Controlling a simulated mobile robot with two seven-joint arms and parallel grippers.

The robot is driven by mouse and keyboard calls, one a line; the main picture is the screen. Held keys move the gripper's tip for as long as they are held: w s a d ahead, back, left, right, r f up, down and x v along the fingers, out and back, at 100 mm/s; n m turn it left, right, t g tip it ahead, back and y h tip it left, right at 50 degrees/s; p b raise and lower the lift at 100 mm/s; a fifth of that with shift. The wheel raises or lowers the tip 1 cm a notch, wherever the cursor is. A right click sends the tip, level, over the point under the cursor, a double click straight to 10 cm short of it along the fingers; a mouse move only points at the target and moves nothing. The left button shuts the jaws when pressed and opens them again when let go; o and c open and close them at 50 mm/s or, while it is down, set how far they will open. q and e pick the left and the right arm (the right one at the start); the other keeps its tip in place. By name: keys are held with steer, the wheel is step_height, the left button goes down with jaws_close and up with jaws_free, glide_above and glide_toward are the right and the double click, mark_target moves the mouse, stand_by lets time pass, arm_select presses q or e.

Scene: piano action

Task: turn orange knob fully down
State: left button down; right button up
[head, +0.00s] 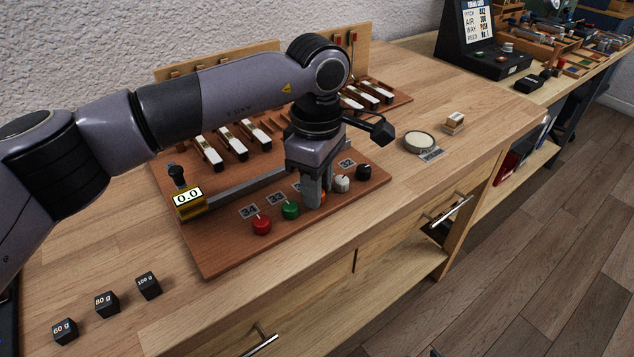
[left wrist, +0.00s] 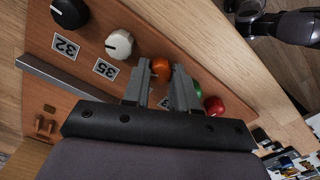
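The orange knob (head: 323,197) is on the front of the brown board, mostly hidden behind my left gripper (head: 318,190) in the head view. In the left wrist view, the orange knob (left wrist: 161,68) shows between the tips of my left gripper (left wrist: 162,74). The two fingers are apart, one on each side of the knob. I cannot tell whether they touch it. The knob's own label and pointer are hidden. My right gripper is in neither view.
A red knob (head: 262,224), a green knob (head: 291,210), a white knob (head: 342,183) and a black knob (head: 364,172) share the row. A yellow display (head: 188,201) reads 0.0. Several black weights, including the 80 g one (head: 107,304), stand front left.

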arm_select(q)
steer(key=shift+n, duration=0.3)
steer(key=shift+n+b, duration=0.35)
steer(key=shift+n, duration=0.55)
steer(key=n, duration=0.2)
steer(key=shift+n+b, duration=0.3)
steer(key=n, duration=0.2)
steer(key=shift+n, duration=0.4)
steer(key=n+b, duration=0.1)
steer(key=n, duration=0.3)
steer(key=shift+n, duration=0.3)
steer(key=shift+r, duration=0.1)
steer(key=c, duration=1.2)
jaws_free()
steer(key=shift+o, duration=0.2)
